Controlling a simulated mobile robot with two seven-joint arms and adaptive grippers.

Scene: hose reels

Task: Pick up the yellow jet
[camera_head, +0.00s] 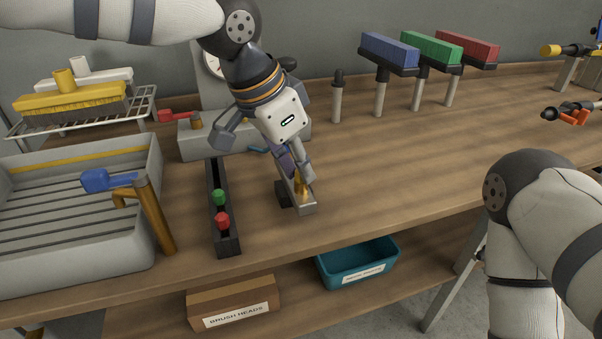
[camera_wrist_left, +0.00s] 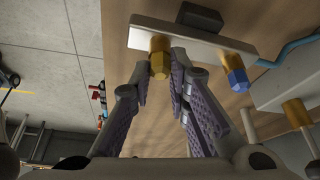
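The yellow jet (camera_head: 301,185) is a small brass-coloured fitting on a narrow light grey holder (camera_head: 304,209) on the bench. In the left wrist view the yellow jet (camera_wrist_left: 159,58) shows between the two fingertips of my left gripper (camera_wrist_left: 160,68). The fingertips lie close to its sides; I cannot tell whether they touch it. In the head view my left gripper (camera_head: 297,172) points down over the holder and partly hides it. A blue-tipped jet (camera_wrist_left: 235,72) sits on the same holder, to the right in the wrist view. My right gripper is not in view.
A dark rail (camera_head: 227,243) with green and red pieces lies left of the holder. A grey slatted tray (camera_head: 80,265) stands further left. The bench to the right is mostly clear.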

